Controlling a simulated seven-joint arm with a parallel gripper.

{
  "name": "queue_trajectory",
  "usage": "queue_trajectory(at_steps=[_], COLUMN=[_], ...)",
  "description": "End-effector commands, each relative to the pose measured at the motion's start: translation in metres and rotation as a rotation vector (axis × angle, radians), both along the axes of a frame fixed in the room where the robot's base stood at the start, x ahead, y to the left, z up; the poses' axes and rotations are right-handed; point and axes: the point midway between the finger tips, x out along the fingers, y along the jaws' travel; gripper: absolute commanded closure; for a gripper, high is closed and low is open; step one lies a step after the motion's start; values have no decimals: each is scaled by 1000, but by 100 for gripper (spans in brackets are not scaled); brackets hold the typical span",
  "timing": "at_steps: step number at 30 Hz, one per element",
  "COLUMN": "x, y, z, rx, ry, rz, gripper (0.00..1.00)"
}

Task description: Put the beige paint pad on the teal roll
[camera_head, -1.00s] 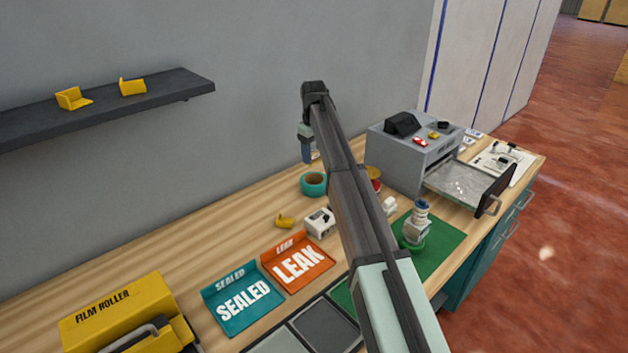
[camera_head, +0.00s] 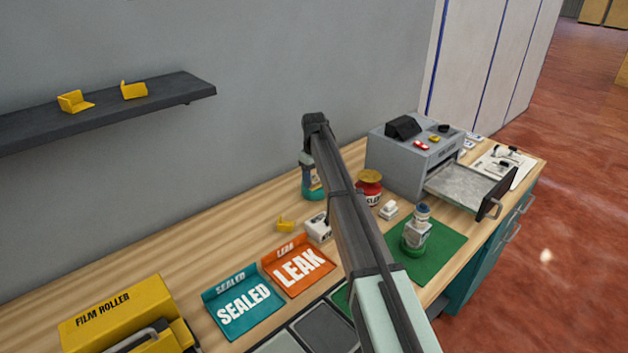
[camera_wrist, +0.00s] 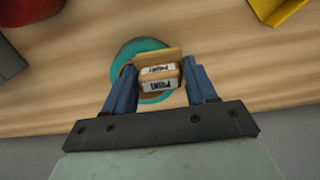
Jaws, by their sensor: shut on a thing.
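The beige paint pad (camera_wrist: 158,75), with "PAINT" labels, is between the two blue fingers of my gripper (camera_wrist: 157,84) in the wrist view. My gripper is shut on it. The teal roll (camera_wrist: 122,58) is a ring on the table, seen behind and below the pad, which overlaps its opening in that view. In the head view the roll (camera_head: 313,193) is partly hidden by my gripper (camera_head: 309,182), which is low over it. The pad is hard to make out there, and I cannot tell whether it touches the roll.
A yellow piece (camera_head: 285,224) and a white box (camera_head: 318,229) stand nearby. A red jar (camera_head: 369,187) is right of my arm. The orange LEAK tray (camera_head: 299,268) and teal SEALED tray (camera_head: 243,302) lie in front. The wall is close behind.

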Motion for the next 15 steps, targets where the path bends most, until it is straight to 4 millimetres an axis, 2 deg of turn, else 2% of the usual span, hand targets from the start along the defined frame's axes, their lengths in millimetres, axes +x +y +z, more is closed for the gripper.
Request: queue_trajectory(at_steps=[3, 14, 15], x=[0, 0, 0], y=[0, 0, 0], z=[-8, -11, -11], rx=[-1, 0, 0], ry=[1, 0, 0], rz=[0, 0, 0], gripper=[73, 73, 42])
